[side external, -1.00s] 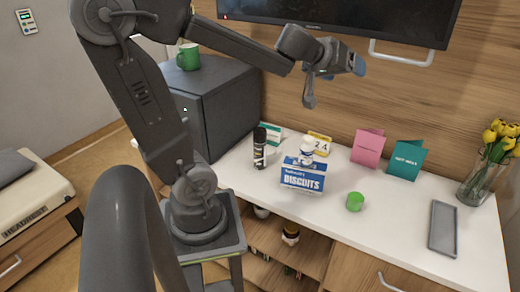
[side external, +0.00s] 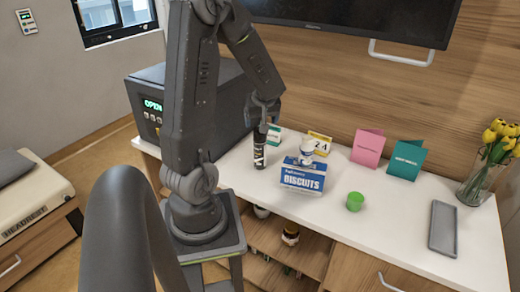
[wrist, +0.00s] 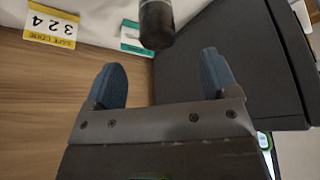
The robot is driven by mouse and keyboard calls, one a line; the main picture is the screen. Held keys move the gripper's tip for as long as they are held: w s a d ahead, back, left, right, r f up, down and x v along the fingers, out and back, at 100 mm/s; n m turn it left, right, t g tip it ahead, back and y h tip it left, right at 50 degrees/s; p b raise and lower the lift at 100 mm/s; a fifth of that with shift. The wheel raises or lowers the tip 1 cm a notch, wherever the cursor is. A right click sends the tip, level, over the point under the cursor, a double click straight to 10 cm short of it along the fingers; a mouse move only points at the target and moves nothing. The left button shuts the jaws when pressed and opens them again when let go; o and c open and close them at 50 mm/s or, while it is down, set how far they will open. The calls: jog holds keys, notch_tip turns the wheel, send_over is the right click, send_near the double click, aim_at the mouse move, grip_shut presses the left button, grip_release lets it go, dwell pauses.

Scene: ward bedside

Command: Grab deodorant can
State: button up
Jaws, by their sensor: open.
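The deodorant can (side external: 260,150), a dark cylinder with light print, stands upright on the white counter, left of the biscuit box. In the wrist view, part of the dark can (wrist: 157,22) shows at the top edge, ahead of the gap between the fingers. My gripper (side external: 264,118) is just above the can in the side view, pointing down. In the wrist view, its two blue fingertips (wrist: 162,64) are wide apart with nothing between them. Whether the fingers touch the can's top cannot be told from the side view.
A dark box with an OPEN display (side external: 147,88) stands close left of the can. The blue biscuit box (side external: 303,179) with a white bottle (side external: 307,152) is close right. A yellow 324 card (wrist: 52,26) and teal card (wrist: 130,38) are behind.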

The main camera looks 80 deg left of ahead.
aim_at(260, 149)
jog(key=shift+w+x, duration=0.1)
jog(key=shift+x, duration=2.1)
jog(key=shift+w+x, duration=0.15)
jog(key=shift+x, duration=2.1)
jog(key=shift+a+r, duration=0.1)
jog(key=shift+a, duration=0.1)
jog(key=c, duration=1.3)
jog(key=shift+r, duration=0.15)
